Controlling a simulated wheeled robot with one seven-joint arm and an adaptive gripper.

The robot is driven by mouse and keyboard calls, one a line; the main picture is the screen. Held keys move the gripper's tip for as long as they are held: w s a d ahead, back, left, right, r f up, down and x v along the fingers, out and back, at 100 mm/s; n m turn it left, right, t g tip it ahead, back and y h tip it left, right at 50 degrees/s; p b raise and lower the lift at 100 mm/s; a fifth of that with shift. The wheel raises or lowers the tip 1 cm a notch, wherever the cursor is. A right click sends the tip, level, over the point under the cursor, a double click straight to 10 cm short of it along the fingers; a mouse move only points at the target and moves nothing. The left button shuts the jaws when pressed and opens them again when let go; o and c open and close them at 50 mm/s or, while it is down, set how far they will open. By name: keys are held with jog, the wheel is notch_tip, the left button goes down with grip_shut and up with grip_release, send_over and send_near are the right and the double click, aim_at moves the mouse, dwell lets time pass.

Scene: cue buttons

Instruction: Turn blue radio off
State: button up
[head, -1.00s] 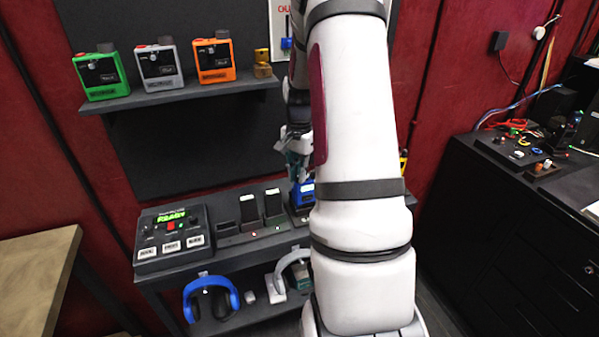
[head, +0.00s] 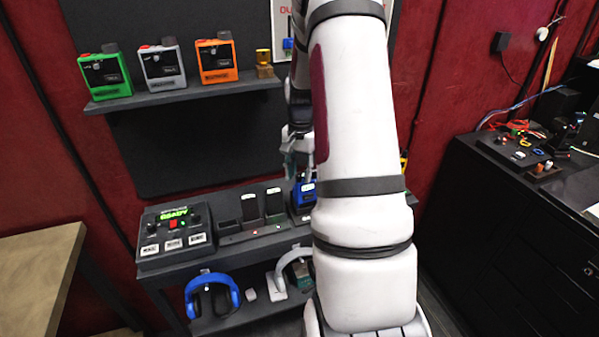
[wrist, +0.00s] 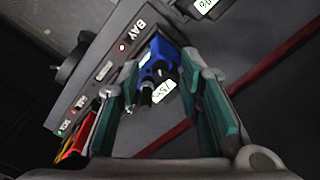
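The blue radio (head: 303,192) stands upright in the bay rack on the lower shelf, partly hidden by my arm in the head view. In the wrist view the blue radio (wrist: 156,60) shows its top, with dark and grey knobs and a white label. My gripper (wrist: 163,72) is open, with teal finger pads on either side of the radio's top in that view. It looks apart from the radio; exact clearance is unclear. In the head view my gripper (head: 298,158) hangs above the radio, partly hidden by my arm.
Green (head: 105,75), grey (head: 161,65) and orange (head: 216,61) radios stand on the upper shelf. A control box (head: 174,235) with a green display sits left of the bay rack (head: 252,232). Blue headphones (head: 212,295) are below. A black cabinet (head: 500,225) stands at right.

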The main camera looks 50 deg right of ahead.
aim_at(300, 175)
notch_tip(300, 175, up, 12)
jog(key=shift+s, duration=0.15)
dwell(0.3)
